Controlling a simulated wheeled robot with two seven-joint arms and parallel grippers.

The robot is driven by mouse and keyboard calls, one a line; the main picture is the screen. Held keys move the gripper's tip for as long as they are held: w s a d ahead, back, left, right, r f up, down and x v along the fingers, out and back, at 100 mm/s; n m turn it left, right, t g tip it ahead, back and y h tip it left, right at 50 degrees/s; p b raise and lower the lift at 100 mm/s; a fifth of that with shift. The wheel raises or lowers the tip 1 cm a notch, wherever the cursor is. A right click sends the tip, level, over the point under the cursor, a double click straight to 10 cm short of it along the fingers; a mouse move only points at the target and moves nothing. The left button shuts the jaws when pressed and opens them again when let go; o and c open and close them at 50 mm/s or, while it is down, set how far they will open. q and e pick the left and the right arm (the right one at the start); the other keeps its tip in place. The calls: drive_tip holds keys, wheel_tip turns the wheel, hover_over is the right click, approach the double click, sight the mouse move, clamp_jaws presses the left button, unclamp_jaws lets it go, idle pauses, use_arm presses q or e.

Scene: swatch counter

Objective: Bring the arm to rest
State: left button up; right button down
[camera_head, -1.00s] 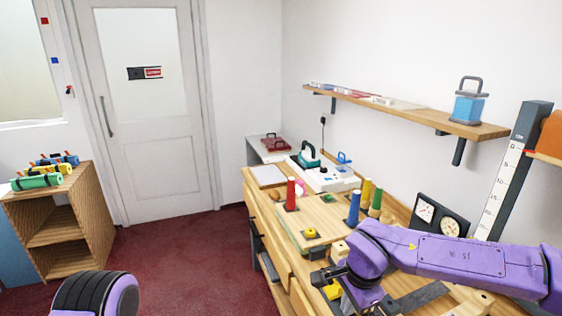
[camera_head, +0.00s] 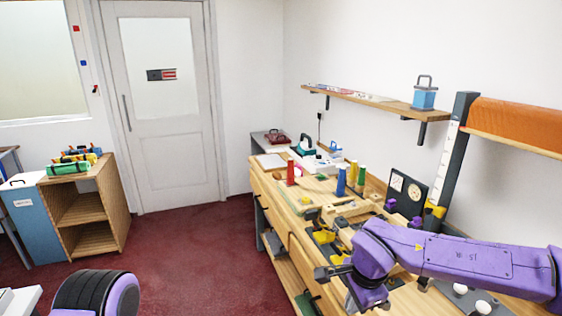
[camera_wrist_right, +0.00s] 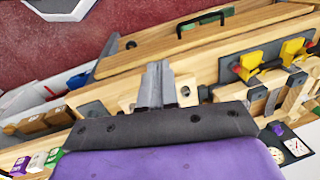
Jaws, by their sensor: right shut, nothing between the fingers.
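My right arm is purple and reaches in from the right in the head view, over the long wooden counter (camera_head: 266,192). Its gripper (camera_head: 337,272) hangs above the near part of the counter, pointing left. In the right wrist view the gripper (camera_wrist_right: 157,82) is shut, its fingers together with nothing between them, above the counter edge. My left gripper is not in view; only a rounded purple and black part of my body shows at the bottom left.
Red (camera_head: 291,172), blue (camera_head: 341,181) and green (camera_head: 361,175) posts stand on the counter. Yellow parts (camera_head: 324,236) lie near the right arm. A wall shelf (camera_head: 380,104) holds a blue box (camera_head: 425,97). A wooden cubby (camera_head: 88,206) stands left; red floor (camera_head: 190,250) is clear between.

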drive_tip(key=s+d+f+t+h+b, duration=0.1)
drive_tip(key=s+f+t, duration=0.1)
drive_tip(key=f, duration=0.9)
drive_tip(key=s+d+f+t+h+b, duration=0.1)
drive_tip(key=s+f+t+h+b, duration=0.1)
drive_tip(key=f, duration=0.8)
use_arm(q)
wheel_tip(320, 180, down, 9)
drive_tip(key=b, duration=0.5)
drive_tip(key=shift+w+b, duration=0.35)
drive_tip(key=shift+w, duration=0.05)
use_arm(e)
drive_tip(key=s+d+f+n+g, duration=0.1)
drive_tip(key=s+d+f+n, duration=0.3)
drive_tip(key=s, duration=0.7)
drive_tip(key=s+d+f+n+g+h, duration=0.1)
drive_tip(key=s+d+f+n, duration=0.3)
drive_tip(key=s+d+f, duration=0.4)
drive_tip(key=s+f, duration=0.3)
drive_tip(key=f, duration=0.1)
drive_tip(key=shift+s+d+f+g, duration=0.15)
drive_tip(key=shift+d+f+g, duration=0.2)
drive_tip(key=shift+g, duration=0.05)
